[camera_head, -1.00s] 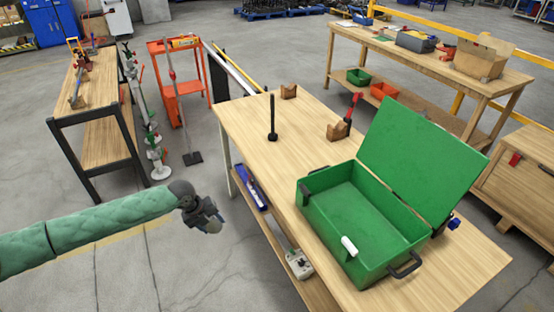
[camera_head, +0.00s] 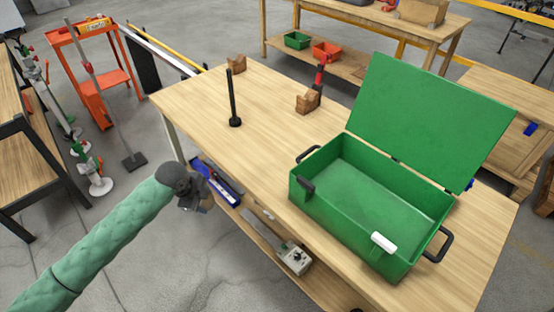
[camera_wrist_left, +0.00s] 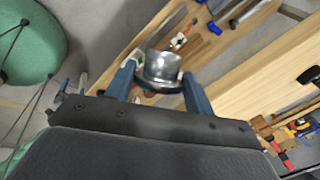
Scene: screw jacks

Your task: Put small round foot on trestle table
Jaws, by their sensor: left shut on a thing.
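My left gripper (camera_head: 198,197) is left of the near edge of the wooden table (camera_head: 185,90) with the green toolbox. In the left wrist view its two blue-grey fingers (camera_wrist_left: 160,78) are shut on a small round foot (camera_wrist_left: 163,68). The foot is a shiny metal cup with a darker flange at its lower end. In the head view the gripper mostly hides it. Which of the wooden tables is the trestle table, I cannot tell for sure. My right gripper is not in view.
On the near table stand an open green toolbox (camera_head: 340,215), a black rod on a round base (camera_head: 234,105) and wooden blocks (camera_head: 307,102). The table's near left part is clear. A lower shelf holds tools (camera_head: 292,258). An orange stand (camera_head: 100,75) is at the back left.

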